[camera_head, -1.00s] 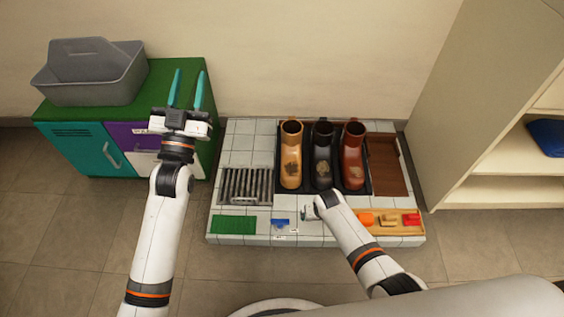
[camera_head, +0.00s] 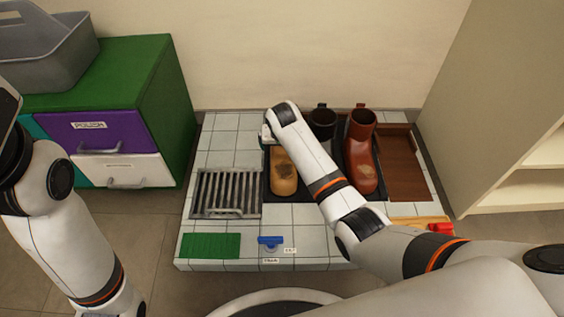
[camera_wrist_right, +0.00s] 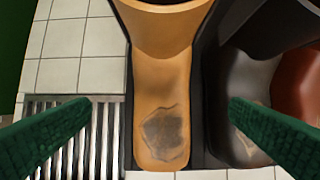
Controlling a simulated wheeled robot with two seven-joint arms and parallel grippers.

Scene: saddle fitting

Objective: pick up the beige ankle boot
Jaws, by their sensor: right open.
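The beige ankle boot (camera_head: 284,172) stands upright on the dark tray (camera_head: 372,206), with a brown dirt patch on its toe. In the head view my right arm hides its shaft. In the right wrist view the boot (camera_wrist_right: 165,100) is seen from above, its shaft at the top edge and its toe toward the bottom. My right gripper (camera_wrist_right: 162,103) is open, its green fingers spread to either side of the boot, apart from it. In the head view its wrist is over the boot's shaft. My left arm is at the left edge, its fingers out of frame.
A black boot (camera_head: 322,122) and a red-brown boot (camera_head: 361,160) stand close to the right. A metal grate (camera_head: 228,192) lies to the left. A green mat (camera_head: 211,245) and a blue tool (camera_head: 270,242) lie in front. A drawer cabinet (camera_head: 165,100) stands at left.

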